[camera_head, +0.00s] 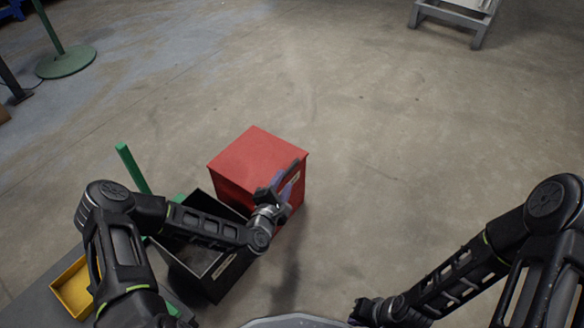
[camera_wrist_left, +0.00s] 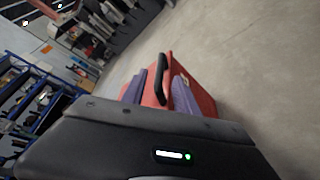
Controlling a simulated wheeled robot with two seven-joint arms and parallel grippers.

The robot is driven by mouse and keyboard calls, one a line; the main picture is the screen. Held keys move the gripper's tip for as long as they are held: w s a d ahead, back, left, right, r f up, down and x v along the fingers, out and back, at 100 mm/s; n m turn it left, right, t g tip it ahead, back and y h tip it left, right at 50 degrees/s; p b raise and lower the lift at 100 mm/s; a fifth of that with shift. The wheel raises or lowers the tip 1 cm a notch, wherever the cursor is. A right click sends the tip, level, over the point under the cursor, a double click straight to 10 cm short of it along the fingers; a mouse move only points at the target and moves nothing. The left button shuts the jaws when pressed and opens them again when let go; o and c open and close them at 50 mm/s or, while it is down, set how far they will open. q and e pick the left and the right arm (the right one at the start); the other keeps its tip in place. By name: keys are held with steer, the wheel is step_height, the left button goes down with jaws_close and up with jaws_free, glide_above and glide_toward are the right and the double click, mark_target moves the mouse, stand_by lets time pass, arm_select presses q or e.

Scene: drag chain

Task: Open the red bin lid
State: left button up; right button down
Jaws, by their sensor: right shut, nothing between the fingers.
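The red bin (camera_head: 230,187) stands on the floor near the middle of the head view, its flat red lid (camera_head: 255,153) down. My left gripper (camera_head: 286,186) is at the bin's right front side, level with its upper part. In the left wrist view, the two purple fingers of my left gripper (camera_wrist_left: 160,95) are spread apart. A black handle (camera_wrist_left: 161,80) on the red bin shows between them, with a gap visible; contact cannot be told. My right gripper (camera_head: 362,312) is shut and empty at the bottom of the head view, far from the bin.
An open black bin (camera_head: 207,279) stands against the red bin, under my left forearm. A yellow tray (camera_head: 73,288) and a green post (camera_head: 132,167) are to the left. The floor right of the red bin is clear. A grey stand (camera_head: 450,18) is far off.

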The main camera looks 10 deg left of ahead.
mark_target(289, 173)
arm_select(q)
steer(key=b+x, duration=0.2)
steer(key=x, duration=0.4)
steer(key=shift+w+f, duration=0.25)
steer(key=shift+w, duration=0.05)
steer(key=shift+w+d, duration=0.1)
steer(key=shift+w, duration=0.3)
steer(key=shift+c, duration=0.3)
jaws_close()
stand_by(0.5)
